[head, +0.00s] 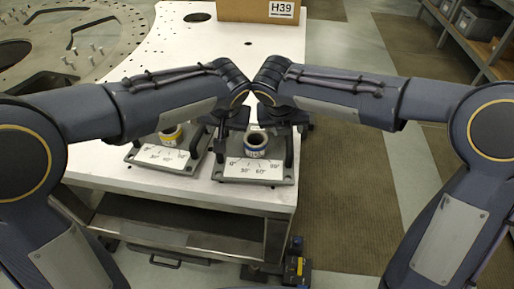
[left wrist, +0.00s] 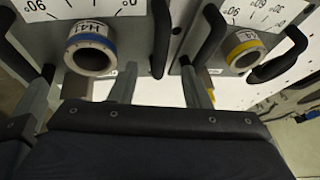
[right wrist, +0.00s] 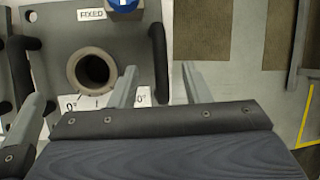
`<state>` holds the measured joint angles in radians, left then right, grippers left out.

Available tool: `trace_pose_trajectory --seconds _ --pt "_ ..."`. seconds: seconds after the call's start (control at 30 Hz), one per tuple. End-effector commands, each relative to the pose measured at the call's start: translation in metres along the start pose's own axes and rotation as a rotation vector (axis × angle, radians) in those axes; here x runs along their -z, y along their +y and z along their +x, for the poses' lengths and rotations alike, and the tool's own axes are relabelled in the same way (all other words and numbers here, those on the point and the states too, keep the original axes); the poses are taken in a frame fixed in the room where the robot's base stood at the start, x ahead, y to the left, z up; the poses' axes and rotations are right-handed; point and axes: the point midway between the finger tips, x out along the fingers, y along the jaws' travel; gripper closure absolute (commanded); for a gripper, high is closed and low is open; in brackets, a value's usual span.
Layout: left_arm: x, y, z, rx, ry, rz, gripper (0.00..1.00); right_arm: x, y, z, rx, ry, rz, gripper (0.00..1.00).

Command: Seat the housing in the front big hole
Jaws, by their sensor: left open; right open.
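Two similar housings sit on the white table, each a grey plate with a short round tube, two black handles and an angle scale. One has a blue band (head: 256,152), the other a yellow band (head: 171,139); I cannot tell which the task means. The turret plate (head: 100,45) with its round holes lies at the back left. My left gripper (head: 222,117) is open above the blue-banded housing's left handle, and in the left wrist view (left wrist: 158,88) its fingers straddle that handle. My right gripper (head: 288,117) is open near the right handle, which shows between its fingers in the right wrist view (right wrist: 158,88).
A cardboard box (head: 245,11) labelled H39 stands at the table's back. A dark oval hole (head: 197,17) lies beside it. A grey shelf (head: 475,45) stands at the far right. The table's middle, behind my wrists, is clear. My wrists are close together.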

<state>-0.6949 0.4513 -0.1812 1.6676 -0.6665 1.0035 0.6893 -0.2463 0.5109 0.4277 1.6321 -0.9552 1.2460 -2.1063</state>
Motion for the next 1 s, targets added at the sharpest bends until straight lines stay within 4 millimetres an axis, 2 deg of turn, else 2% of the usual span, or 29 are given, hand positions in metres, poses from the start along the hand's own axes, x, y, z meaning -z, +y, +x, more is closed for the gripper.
trace_pose_trajectory --seconds 0.2,0.4,0.57,0.83,0.87,1.0 --pt "-0.001 -0.001 0.035 0.003 -0.006 0.0 0.57 0.001 -0.001 0.035 0.003 0.005 0.0 0.57" --pt "-0.001 -0.001 0.06 0.002 -0.004 0.0 0.57 0.001 0.0 0.06 0.001 0.003 0.0 0.57" --pt "-0.001 -0.001 0.069 0.001 -0.003 0.0 0.57 0.001 -0.001 0.069 0.001 0.002 0.001 0.57" --pt "-0.001 -0.001 0.07 0.0 -0.002 0.0 0.57 0.001 0.0 0.07 0.0 0.001 0.001 0.57" --pt "-0.001 -0.001 0.07 0.0 -0.002 0.0 0.58 0.001 0.0 0.07 0.001 0.001 0.001 0.58" --pt "-0.001 -0.001 0.07 0.0 -0.002 0.0 0.76 0.001 0.0 0.07 0.0 0.001 0.001 0.76"
